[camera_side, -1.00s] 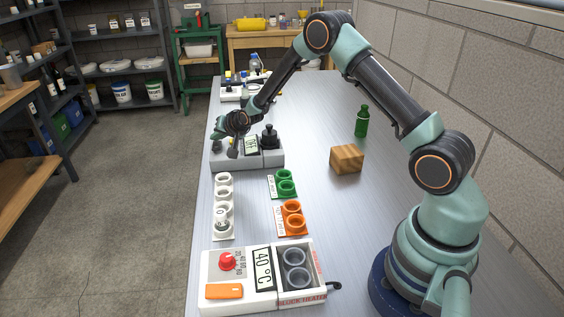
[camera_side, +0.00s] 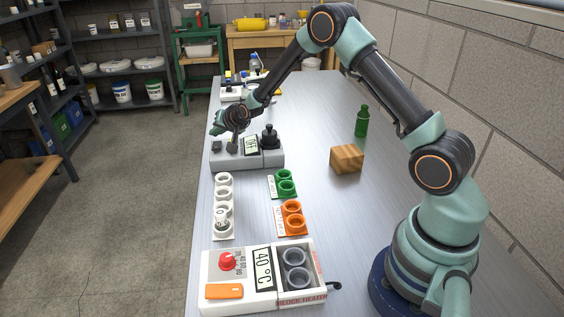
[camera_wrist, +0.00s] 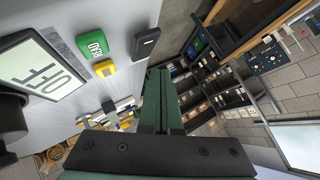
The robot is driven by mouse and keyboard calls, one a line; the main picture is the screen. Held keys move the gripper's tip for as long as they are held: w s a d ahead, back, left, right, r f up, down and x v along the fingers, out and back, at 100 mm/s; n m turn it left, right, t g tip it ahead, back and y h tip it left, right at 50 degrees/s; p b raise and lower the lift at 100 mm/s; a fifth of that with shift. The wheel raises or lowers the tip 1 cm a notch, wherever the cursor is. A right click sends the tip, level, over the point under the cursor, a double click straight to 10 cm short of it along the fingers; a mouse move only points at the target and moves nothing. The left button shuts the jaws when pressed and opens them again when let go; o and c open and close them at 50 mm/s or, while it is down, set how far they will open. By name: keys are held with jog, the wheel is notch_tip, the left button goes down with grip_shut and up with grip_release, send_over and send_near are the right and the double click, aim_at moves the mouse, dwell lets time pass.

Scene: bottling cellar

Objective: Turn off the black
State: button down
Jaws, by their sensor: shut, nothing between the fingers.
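A grey bench device (camera_side: 262,160) stands on the far left part of the bench, with a tilted display (camera_side: 251,145) and a black knob-topped part (camera_side: 270,137). In the wrist view its display (camera_wrist: 40,70) appears to read OFF, rotated. The switch also shows in the side view (camera_side: 216,147). My gripper (camera_side: 217,129) is shut and empty, above the device's left end and apart from the switch. Its closed fingers (camera_wrist: 160,100) point past the switch in the wrist view.
A white block heater (camera_side: 235,270) reading 40 °C stands at the near end. White (camera_side: 224,232), green (camera_side: 284,185) and orange (camera_side: 292,220) racks lie between. A wooden block (camera_side: 346,158) and green bottle (camera_side: 362,121) stand to the right.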

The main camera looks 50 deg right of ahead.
aim_at(218, 145)
jog(key=shift+s+a+r, duration=0.15)
jog(key=shift+r, duration=1.1)
jog(key=shift+s+a+r, duration=0.1)
jog(key=shift+a+r, duration=0.05)
jog(key=shift+r, duration=1.05)
